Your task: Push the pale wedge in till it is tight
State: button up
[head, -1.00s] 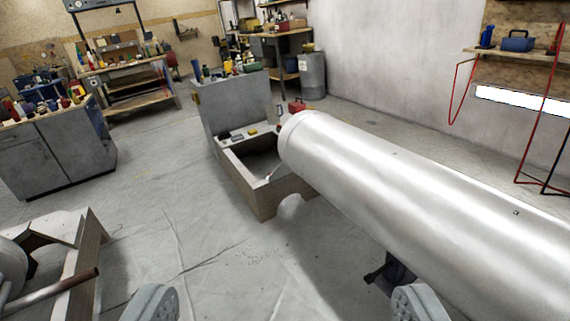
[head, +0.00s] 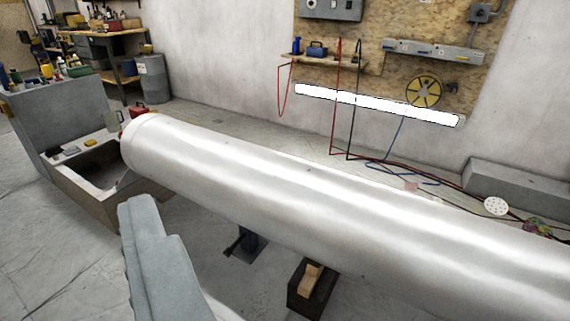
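The pale wedge (head: 311,277) is a small light-wood piece in the lower middle of the head view. It lies on a dark block (head: 297,298) under the near side of a big silver cylinder (head: 330,195). Whether the wedge touches the cylinder I cannot tell. My gripper (head: 140,205) shows as a grey stepped shape at the lower left, in front of and left of the wedge and well apart from it. I cannot make out two separate fingers, and no held thing shows.
A dark support (head: 247,244) stands under the cylinder, left of the block. Hoses (head: 400,172) lie behind the cylinder. The sheeted floor is clear at lower left.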

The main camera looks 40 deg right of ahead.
aim_at(315, 269)
jog(key=z, duration=1.15)
